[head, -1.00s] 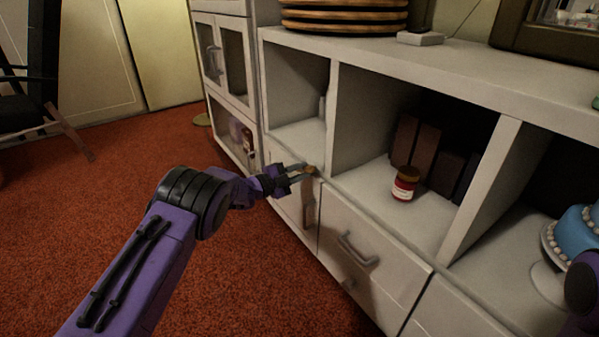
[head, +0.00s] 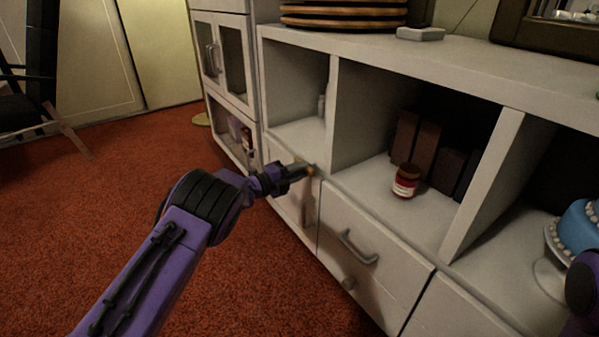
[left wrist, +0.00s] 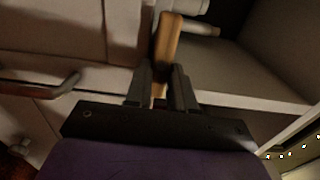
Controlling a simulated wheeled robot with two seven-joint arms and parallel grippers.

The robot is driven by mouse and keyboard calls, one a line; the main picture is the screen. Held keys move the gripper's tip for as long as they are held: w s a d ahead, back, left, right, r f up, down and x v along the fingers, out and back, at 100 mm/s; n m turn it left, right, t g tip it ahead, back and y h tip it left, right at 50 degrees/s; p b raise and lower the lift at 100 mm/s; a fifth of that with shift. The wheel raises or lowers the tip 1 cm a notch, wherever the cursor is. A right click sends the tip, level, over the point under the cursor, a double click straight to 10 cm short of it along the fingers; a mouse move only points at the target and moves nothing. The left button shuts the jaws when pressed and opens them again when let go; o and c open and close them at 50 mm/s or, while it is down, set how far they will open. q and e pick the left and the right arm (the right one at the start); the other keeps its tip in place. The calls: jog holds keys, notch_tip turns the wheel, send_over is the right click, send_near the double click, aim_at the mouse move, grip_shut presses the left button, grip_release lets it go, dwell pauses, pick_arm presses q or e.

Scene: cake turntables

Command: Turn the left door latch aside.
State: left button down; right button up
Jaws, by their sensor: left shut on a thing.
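The left door latch (left wrist: 168,42) is an orange-brown bar in the left wrist view, running away from between the two dark fingers of my left gripper (left wrist: 160,80). The fingers are shut on its near part. In the head view my left gripper (head: 308,171) is at the top of the low cabinet door (head: 288,188), below the left open shelf. The gripper hides most of the latch there; only a small orange bit shows at the fingertips. My right gripper is out of view.
A drawer with a grey handle (head: 356,248) is right of the door. A red jar (head: 405,181) and dark boxes stand in the middle shelf. A blue cake (head: 577,232) is at the right. Red carpet (head: 110,210) lies clear at the left.

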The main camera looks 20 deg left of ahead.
pick_arm(q)
jog(key=shift+f, duration=0.1)
jog(key=c, duration=1)
grip_release()
jog(key=shift+o, duration=0.2)
jog(key=shift+s+a, duration=0.1)
jog(key=shift+s, duration=0.05)
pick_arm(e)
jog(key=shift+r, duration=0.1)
pick_arm(q)
jog(key=p+v, duration=0.4)
jog(key=v, duration=0.6)
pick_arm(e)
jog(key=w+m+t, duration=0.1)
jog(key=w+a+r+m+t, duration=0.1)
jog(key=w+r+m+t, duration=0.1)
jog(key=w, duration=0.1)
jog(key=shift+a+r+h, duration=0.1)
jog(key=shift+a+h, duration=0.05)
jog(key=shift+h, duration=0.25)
pick_arm(q)
jog(key=shift+s+a+p, duration=0.15)
jog(key=shift+p, duration=0.2)
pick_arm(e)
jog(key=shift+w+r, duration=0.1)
